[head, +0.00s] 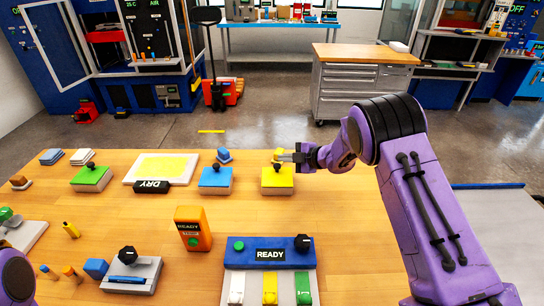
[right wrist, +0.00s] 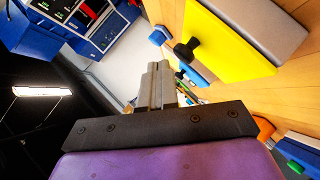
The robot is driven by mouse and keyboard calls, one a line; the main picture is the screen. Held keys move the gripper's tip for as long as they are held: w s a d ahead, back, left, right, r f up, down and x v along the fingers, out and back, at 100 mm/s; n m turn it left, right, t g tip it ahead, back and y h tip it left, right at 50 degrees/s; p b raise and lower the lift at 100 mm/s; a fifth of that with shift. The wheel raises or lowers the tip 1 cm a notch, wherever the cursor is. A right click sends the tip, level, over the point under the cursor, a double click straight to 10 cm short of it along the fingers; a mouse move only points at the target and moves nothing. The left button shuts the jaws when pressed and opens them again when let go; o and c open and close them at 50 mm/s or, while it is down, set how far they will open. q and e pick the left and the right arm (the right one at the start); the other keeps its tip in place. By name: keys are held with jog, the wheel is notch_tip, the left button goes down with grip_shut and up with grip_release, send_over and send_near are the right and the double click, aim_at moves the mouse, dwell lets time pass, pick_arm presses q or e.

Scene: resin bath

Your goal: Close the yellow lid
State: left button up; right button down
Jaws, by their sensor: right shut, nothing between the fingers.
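The yellow lid (head: 277,177) has a black knob on top and appears to lie flat on its grey box near the far edge of the wooden table. In the right wrist view, the yellow lid (right wrist: 230,40) and its knob are at the upper right. My right gripper (head: 284,157) is shut and empty, pointing left just behind the knob, above the lid's far edge. Its closed fingers (right wrist: 158,72) show apart from the knob in the wrist view. Whether they touch the lid is unclear. My left gripper is out of view; only part of that arm shows.
A blue-lidded box (head: 215,181) and a green-lidded box (head: 91,179) stand to the left, with a DRY-labelled tray (head: 187,169) between them. An orange READY device (head: 192,228) and a blue READY panel (head: 235,257) stand nearer. Bare wood lies right of the yellow lid.

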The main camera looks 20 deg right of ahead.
jog(key=shift+w+d+f, duration=0.3)
jog(key=shift+w+f, duration=0.15)
jog(key=shift+f, duration=0.15)
dwell(0.3)
jog(key=shift+d+r, duration=0.1)
jog(key=shift+r, duration=0.05)
jog(key=s+d+r+p, duration=0.3)
jog(key=d+r+p, duration=0.1)
jog(key=d+r, duration=0.2)
jog(key=shift+d+r+p, duration=0.15)
jog(key=shift+d+p, duration=0.2)
